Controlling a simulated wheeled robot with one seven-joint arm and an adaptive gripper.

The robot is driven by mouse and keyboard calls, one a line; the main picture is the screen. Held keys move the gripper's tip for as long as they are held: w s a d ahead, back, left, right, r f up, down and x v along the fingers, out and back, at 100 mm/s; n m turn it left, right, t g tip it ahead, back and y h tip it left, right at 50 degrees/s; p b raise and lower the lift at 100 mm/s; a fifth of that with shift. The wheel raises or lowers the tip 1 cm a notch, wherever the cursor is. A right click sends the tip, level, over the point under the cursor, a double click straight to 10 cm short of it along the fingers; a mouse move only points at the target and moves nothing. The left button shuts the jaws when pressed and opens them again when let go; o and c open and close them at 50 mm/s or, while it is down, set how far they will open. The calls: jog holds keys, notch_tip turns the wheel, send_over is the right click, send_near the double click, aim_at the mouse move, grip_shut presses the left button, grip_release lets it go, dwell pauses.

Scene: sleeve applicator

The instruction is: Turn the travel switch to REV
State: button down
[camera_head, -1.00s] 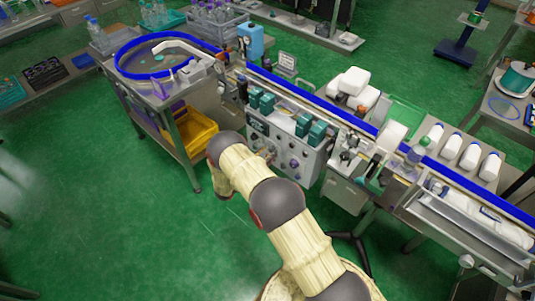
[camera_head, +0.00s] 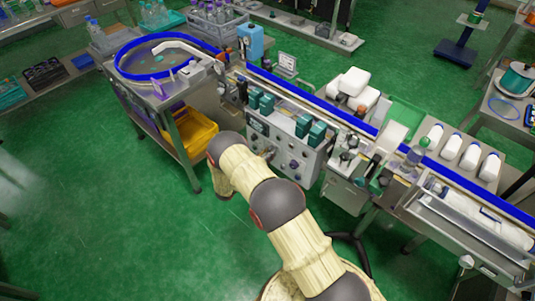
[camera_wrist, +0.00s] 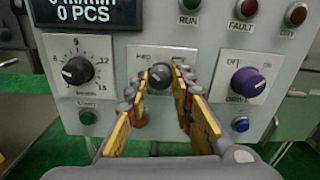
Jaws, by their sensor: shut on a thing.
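The travel switch (camera_wrist: 158,76) is the dark round knob on the middle light plate of the panel in the wrist view. My gripper (camera_wrist: 161,71) has its yellow-padded fingers on both sides of this knob and is shut on it. The fingers hide part of the plate and its lettering. Which mark the knob points to cannot be told. In the head view my arm reaches to the grey control panel (camera_head: 292,153), and the knob is too small to make out there.
Left of the switch is a black dial (camera_wrist: 76,70) with a number scale; right is a purple knob (camera_wrist: 247,81). A green button (camera_wrist: 87,117) and a blue button (camera_wrist: 240,125) sit below them. The RUN button (camera_wrist: 190,4) is above. Open green floor (camera_head: 110,240) lies left of my arm.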

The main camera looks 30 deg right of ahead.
jog(key=shift+m+b, duration=0.3)
jog(key=shift+m, duration=0.1)
jog(key=m+b, duration=1)
jog(key=m, duration=0.6)
jog(key=shift+s+f+m, duration=0.1)
jog(key=shift+f+m, duration=0.05)
jog(key=shift+m, duration=0.55)
jog(key=c, duration=1.6)
grip_release()
jog(key=shift+o, duration=0.3)
